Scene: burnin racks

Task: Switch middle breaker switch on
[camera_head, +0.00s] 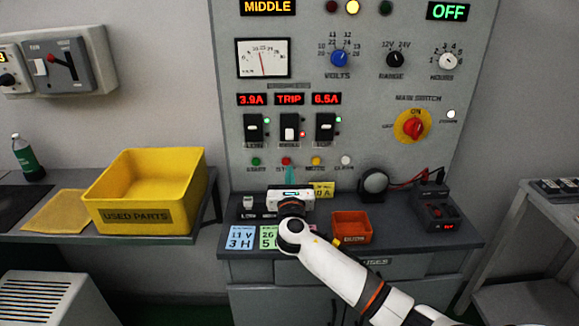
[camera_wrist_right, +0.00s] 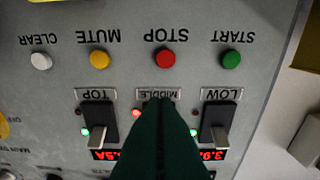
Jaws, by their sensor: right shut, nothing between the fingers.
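The middle breaker switch (camera_head: 289,133) sits on the grey panel between two others, under a red TRIP display (camera_head: 289,99). Its pale lever looks lower than its neighbours' levers. A red light is lit beside it. My right gripper (camera_head: 289,173), with teal fingers, is shut and empty just below the breaker row, near the red button. In the upside-down right wrist view, the dark green fingers (camera_wrist_right: 158,105) cover the middle switch and part of its MIDDLE label (camera_wrist_right: 158,94); contact cannot be told. My left gripper is not in view.
The low breaker (camera_wrist_right: 215,125) and top breaker (camera_wrist_right: 97,128) flank the fingers, each with a green light. Start (camera_wrist_right: 231,60), stop (camera_wrist_right: 164,58), mute and clear buttons lie close by. A red main switch (camera_head: 413,126) is at right. An orange bin (camera_head: 352,227) stands on the bench.

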